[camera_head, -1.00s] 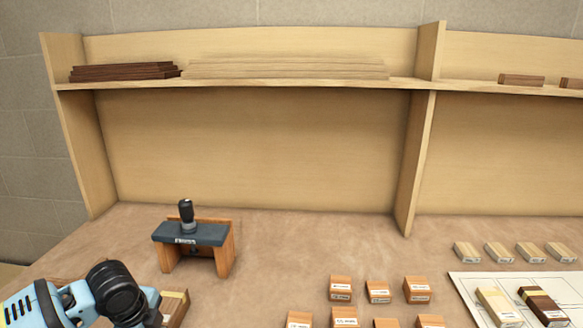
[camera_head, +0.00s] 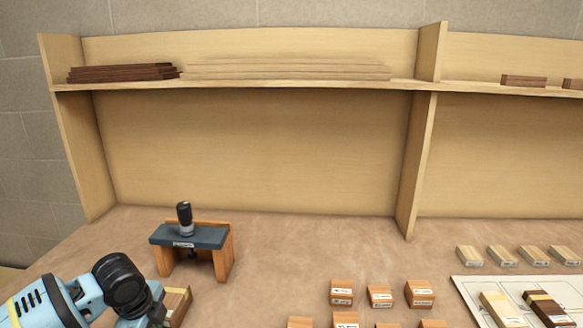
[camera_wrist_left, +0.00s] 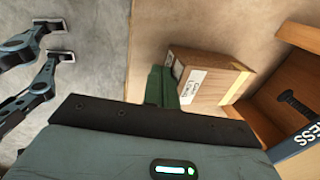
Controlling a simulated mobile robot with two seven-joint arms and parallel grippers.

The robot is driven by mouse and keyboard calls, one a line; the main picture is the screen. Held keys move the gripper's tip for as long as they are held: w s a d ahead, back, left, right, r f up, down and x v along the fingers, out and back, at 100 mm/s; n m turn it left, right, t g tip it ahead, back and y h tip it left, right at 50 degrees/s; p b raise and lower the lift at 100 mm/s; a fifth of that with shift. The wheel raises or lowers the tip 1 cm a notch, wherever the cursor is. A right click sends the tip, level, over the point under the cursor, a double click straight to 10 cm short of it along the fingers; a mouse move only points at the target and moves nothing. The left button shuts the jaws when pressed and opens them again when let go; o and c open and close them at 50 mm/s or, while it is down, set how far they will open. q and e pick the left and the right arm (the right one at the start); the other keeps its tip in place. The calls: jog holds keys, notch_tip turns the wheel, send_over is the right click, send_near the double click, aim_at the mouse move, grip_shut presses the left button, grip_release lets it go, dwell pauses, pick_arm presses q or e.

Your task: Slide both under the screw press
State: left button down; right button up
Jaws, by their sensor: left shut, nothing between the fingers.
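The screw press (camera_head: 189,237) stands at the left of the bench, with a dark top plate, a black knob and wooden sides. Its wooden side and dark lettered plate (camera_wrist_left: 302,138) show at the right of the left wrist view. A labelled wooden block (camera_head: 178,302) lies in front of the press, partly hidden by my left arm; it also shows in the left wrist view (camera_wrist_left: 212,78), outside the press. My left gripper (camera_wrist_left: 161,86) is shut and empty, its green fingers at the block's near end, seemingly touching it. My right gripper is not seen.
Several labelled wooden blocks (camera_head: 341,292) stand right of centre. A white sheet (camera_head: 470,290) with more pieces lies at the right. A shelf (camera_head: 240,84) with wood strips runs behind. The bench edge (camera_wrist_left: 131,50) is close beside my left gripper.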

aim_at(167, 303)
pick_arm(q)
jog(key=shift+w, duration=0.4)
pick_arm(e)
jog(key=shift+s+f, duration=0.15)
pick_arm(q)
jog(key=shift+w, duration=0.2)
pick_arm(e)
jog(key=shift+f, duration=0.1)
pick_arm(q)
jog(key=shift+w+d+b, duration=0.15)
jog(key=shift+w+b, duration=0.5)
jog(key=shift+w, duration=1.75)
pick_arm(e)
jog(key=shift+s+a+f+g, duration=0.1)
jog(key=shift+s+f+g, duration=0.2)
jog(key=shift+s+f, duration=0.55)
pick_arm(q)
jog(key=shift+w+d+b, duration=0.1)
jog(key=shift+w+b, duration=0.1)
jog(key=shift+b, duration=0.1)
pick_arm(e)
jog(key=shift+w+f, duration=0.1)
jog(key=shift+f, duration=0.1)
